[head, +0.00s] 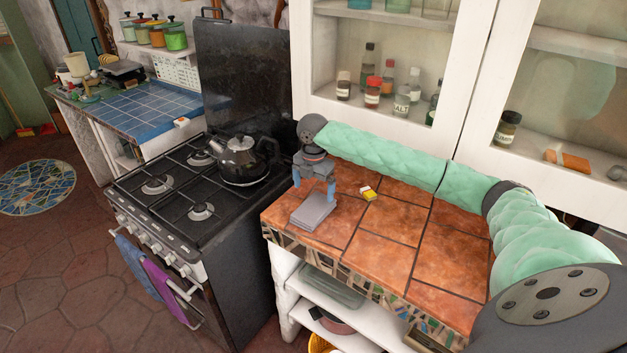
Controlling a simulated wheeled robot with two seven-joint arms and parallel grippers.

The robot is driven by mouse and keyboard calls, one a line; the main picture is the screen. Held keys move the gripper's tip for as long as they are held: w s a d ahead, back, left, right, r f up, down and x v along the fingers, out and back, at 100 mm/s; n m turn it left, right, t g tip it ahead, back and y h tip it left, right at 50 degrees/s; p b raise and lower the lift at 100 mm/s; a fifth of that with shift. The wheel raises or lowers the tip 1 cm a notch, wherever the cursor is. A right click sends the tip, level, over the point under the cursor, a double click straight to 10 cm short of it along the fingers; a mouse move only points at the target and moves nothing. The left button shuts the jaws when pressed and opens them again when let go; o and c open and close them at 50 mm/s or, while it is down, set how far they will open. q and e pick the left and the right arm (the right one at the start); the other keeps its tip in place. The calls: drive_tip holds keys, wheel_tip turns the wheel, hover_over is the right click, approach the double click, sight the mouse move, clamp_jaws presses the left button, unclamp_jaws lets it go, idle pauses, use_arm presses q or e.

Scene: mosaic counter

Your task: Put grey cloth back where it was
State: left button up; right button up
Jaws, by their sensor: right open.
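A folded grey cloth (312,213) lies flat on the terracotta-tiled counter (375,235), near its left front corner. My right gripper (314,192) points down just above and behind the cloth, with its fingers apart and nothing visible between them. I cannot tell whether the fingertips touch the cloth. My right arm reaches in from the right across the back of the counter. My left gripper is not in view.
A black stove (190,200) with a kettle (240,158) stands left of the counter. Blue (138,265) and purple (165,290) towels hang on its front rail. The counter's middle tiles are bare.

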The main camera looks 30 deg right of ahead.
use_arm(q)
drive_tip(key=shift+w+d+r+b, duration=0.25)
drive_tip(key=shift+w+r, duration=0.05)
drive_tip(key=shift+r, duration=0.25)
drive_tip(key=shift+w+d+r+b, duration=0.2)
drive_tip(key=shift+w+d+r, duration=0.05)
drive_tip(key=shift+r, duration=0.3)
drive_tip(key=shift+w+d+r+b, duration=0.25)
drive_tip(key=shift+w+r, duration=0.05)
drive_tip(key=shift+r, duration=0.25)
use_arm(e)
drive_tip(key=shift+r, duration=2.45)
drive_tip(key=shift+f, duration=0.1)
